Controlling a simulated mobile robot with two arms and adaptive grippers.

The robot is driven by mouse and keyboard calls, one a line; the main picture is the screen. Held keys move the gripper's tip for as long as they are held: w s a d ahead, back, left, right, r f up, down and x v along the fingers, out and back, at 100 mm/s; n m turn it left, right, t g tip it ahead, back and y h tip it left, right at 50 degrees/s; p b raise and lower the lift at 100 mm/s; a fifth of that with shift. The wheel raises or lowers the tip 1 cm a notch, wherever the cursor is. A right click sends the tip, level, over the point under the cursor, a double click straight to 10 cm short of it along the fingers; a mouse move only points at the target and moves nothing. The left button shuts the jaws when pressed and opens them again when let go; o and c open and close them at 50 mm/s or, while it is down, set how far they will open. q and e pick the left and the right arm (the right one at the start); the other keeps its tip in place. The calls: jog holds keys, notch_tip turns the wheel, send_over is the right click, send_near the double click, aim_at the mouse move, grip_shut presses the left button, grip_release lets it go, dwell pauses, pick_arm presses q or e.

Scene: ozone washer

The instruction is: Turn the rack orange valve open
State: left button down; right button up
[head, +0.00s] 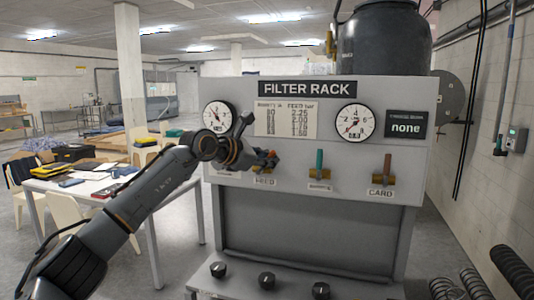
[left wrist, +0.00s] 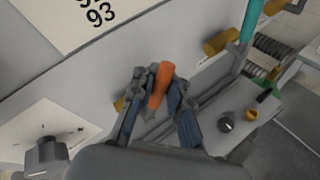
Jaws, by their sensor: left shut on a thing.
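The filter rack (head: 240,93) stands ahead with a row of lever valves on its front. The orange valve handle (left wrist: 160,84) is between the fingers of my left gripper (left wrist: 158,92) in the left wrist view. The fingers are shut on it, and its tip sticks out past them. In the head view my left gripper (head: 265,160) is at the valve above the FEED label (head: 265,181), and my arm and fingers hide most of that valve. My right gripper is not in view.
A teal lever (head: 319,162) and a red-brown lever (head: 388,167) stand upright to the right on the rack. Two gauges and a display (head: 405,127) reading "none" are above. Black knobs (head: 266,281) line the lower ledge. A cluttered white table (head: 88,188) stands left.

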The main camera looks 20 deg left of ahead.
pick_arm(q)
jog(key=shift+d+f+m+y, duration=0.3)
jog(key=shift+m+y, duration=0.2)
jog(key=shift+m, duration=0.1)
jog(key=f+m+y, duration=0.1)
jog(key=y, duration=0.1)
jog(key=d+f+m+g+y+b, duration=0.1)
jog(key=m, duration=0.1)
jog(key=shift+d+f+y, duration=0.1)
jog(key=shift+f+y, duration=0.1)
jog(key=shift+y, duration=0.2)
jog(key=shift+f+m+y+b, duration=0.45)
jog(key=shift+f+m+y, duration=0.1)
jog(key=shift+m+y, duration=0.4)
jog(key=c, duration=1.4)
grip_release()
jog(key=shift+s, duration=0.15)
jog(key=shift+o, duration=0.4)
jog(key=shift+s+r, duration=0.15)
jog(key=shift+s, duration=0.05)
